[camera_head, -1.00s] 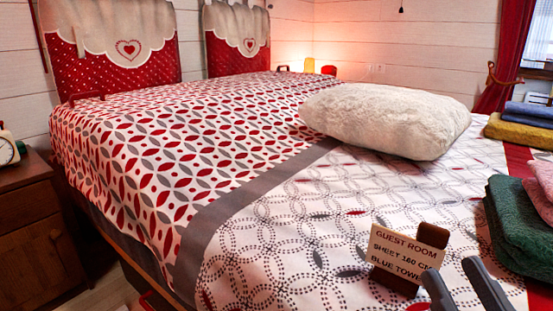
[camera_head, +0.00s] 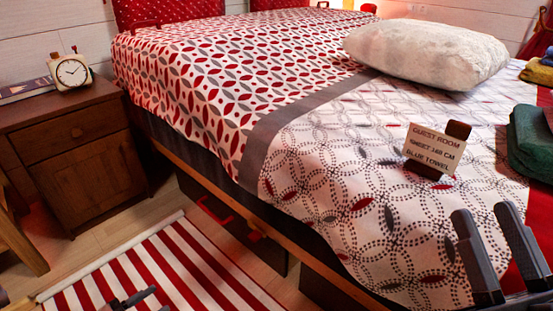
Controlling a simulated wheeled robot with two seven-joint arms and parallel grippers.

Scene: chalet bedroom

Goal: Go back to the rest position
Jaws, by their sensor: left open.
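My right gripper (camera_head: 484,214) is in the lower right of the head view, in front of the bed's near side. Its two grey fingers are apart, with nothing between them. My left gripper (camera_head: 138,298) just shows at the bottom edge, over the striped rug. Its dark fingers are open and look empty; most of it is cut off by the frame.
The bed (camera_head: 330,205) fills the middle and right. A nightstand (camera_head: 85,170) with a clock (camera_head: 70,71) stands left. A striped rug (camera_head: 170,265) covers the floor.

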